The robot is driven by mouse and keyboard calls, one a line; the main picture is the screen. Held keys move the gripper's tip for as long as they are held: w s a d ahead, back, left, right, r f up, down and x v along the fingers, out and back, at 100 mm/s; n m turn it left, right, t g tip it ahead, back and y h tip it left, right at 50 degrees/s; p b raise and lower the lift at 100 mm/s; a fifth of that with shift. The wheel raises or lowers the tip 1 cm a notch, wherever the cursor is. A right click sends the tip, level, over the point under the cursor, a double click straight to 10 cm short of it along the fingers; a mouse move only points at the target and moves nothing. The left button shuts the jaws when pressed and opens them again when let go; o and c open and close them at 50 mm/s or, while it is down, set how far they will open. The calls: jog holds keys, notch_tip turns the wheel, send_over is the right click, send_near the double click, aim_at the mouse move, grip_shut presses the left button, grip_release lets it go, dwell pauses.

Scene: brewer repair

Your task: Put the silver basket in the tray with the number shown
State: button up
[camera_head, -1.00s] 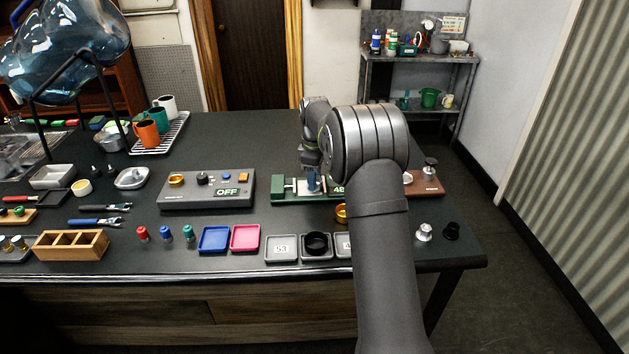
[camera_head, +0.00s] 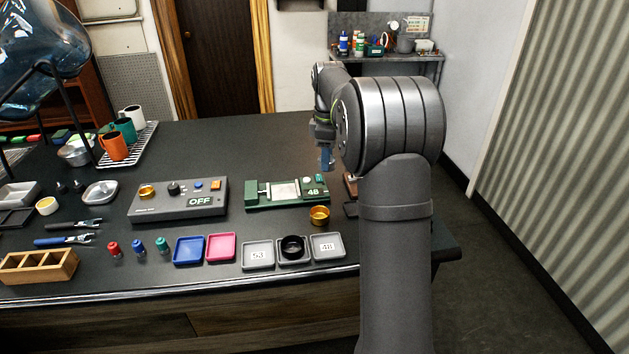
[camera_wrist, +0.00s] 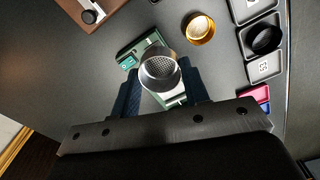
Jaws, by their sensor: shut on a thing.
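The silver basket (camera_wrist: 160,72), a round metal cup with a perforated bottom, is held between the blue fingers of my gripper (camera_wrist: 163,92) in the wrist view. In the head view my gripper (camera_head: 327,157) is raised behind the green scale (camera_head: 256,200), and my arm hides the basket. The scale's display reads 48 and its plate is bare. Three grey trays stand at the front edge. The left tray (camera_head: 258,266) is labelled 53. The right tray (camera_head: 328,257) is labelled 48 and is empty.
A gold basket (camera_head: 319,215) stands between the scale and the right tray. Blue (camera_head: 188,262) and pink (camera_head: 221,256) trays lie left of the grey ones. A grey control box (camera_head: 178,200) reads OFF. The table behind the scale is clear.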

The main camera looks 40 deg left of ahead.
jog(key=s+d, duration=0.6)
jog(key=d, duration=0.4)
jog(key=s+d, duration=0.6)
jog(key=d, duration=0.5)
send_over(327, 247)
jog(key=shift+n, duration=0.4)
notch_tip(327, 247, down, 8)
jog(key=shift+r, duration=0.2)
jog(key=shift+f, duration=2.05)
jog(key=shift+f, duration=0.2)
jog(key=o, duration=1)
notch_tip(327, 247, up, 12)
jog(key=shift+r, duration=0.25)
jog(key=shift+f, duration=0.1)
